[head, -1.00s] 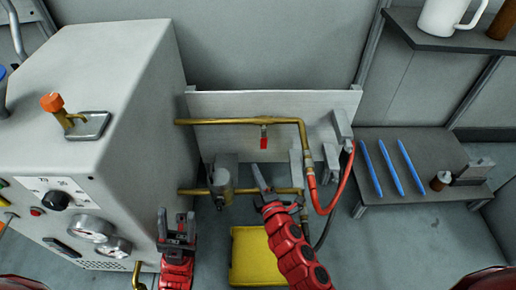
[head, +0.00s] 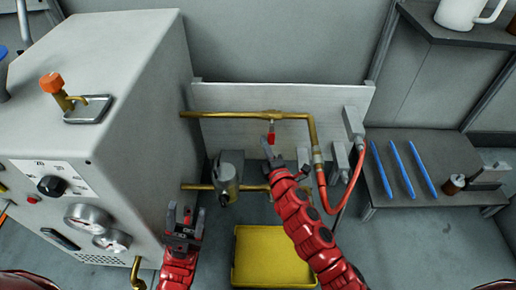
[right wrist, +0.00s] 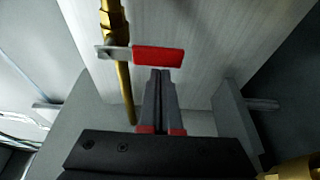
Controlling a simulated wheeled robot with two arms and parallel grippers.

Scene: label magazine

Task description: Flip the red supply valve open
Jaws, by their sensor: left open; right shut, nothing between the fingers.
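The red supply valve handle (head: 271,138) hangs down from the upper brass pipe (head: 228,115) on the pale back board. In the right wrist view the red handle (right wrist: 158,57) sticks out sideways from a metal plate at the brass fitting (right wrist: 113,22). My right gripper (head: 268,147) is shut and empty, just below the handle. In the right wrist view its fingertips (right wrist: 160,72) lie close to the handle's edge; I cannot tell whether they touch. My left gripper (head: 186,212) is open and empty, low beside the grey cabinet, away from the valve.
The grey cabinet (head: 120,75) with gauges and an orange-topped lever (head: 55,88) stands at left. A lower brass pipe carries a grey fitting (head: 228,178). A red hose (head: 325,195) hangs right of the valve. A yellow bin (head: 262,270) is on the floor. A shelf (head: 440,148) holds blue rods.

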